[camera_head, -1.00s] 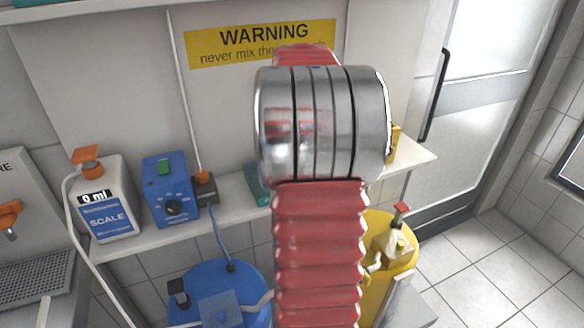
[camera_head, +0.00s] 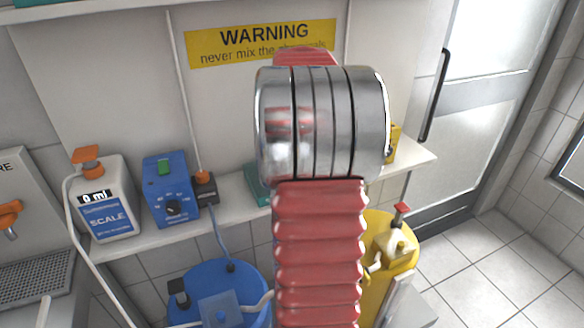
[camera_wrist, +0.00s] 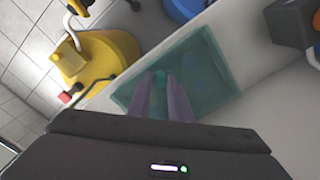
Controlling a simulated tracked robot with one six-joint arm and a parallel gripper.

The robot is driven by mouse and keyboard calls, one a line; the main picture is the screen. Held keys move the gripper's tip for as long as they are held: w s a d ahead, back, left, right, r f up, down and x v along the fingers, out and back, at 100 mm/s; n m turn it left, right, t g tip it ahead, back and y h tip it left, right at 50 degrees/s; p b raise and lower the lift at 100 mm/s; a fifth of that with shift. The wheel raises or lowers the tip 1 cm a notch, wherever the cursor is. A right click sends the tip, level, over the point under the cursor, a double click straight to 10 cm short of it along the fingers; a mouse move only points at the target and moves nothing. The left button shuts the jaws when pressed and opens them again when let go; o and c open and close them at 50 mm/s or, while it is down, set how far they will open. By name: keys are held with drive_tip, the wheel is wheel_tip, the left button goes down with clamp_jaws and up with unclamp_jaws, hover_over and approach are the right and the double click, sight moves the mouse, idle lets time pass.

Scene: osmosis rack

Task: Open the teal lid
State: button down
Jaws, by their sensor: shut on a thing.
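The teal lid (camera_wrist: 205,62) shows in the wrist view as a rectangular, partly see-through teal panel on the white shelf. My gripper (camera_wrist: 160,82) reaches over it, its two fingers close together at the middle of the panel. The fingers are shut on a small teal knob (camera_wrist: 160,75) on the lid. In the head view only a corner of the teal box (camera_head: 257,184) shows on the shelf, and my arm hides the rest of it and my gripper. I cannot tell whether the lid is raised.
Below are a blue barrel (camera_head: 225,280) and a yellow barrel (camera_head: 398,250). A warning sign (camera_head: 262,42) is on the wall behind. Open floor lies at right.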

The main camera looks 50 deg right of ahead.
drive_tip(key=shift+d+r, duration=0.1)
drive_tip(key=shift+r, duration=0.1)
idle(0.4)
drive_tip(key=shift+w+d+r, duration=0.15)
drive_tip(key=shift+w+r, duration=0.05)
drive_tip(key=shift+r, duration=0.25)
drive_tip(key=shift+w+d+r, duration=0.1)
drive_tip(key=shift+w+r, duration=0.1)
drive_tip(key=shift+r, duration=0.25)
drive_tip(key=w+d+r, duration=0.3)
drive_tip(key=w+r, duration=0.2)
drive_tip(key=shift+w, duration=0.25)
drive_tip(key=c, duration=2.5)
unclamp_jaws()
drive_tip(key=shift+w+a+r, duration=0.1)
drive_tip(key=shift+w+a, duration=0.05)
drive_tip(key=shift+a, duration=0.05)
drive_tip(key=o, duration=0.9)
drive_tip(key=shift+s+d+r, duration=0.1)
drive_tip(key=shift+s+d, duration=0.05)
drive_tip(key=shift+s, duration=0.1)
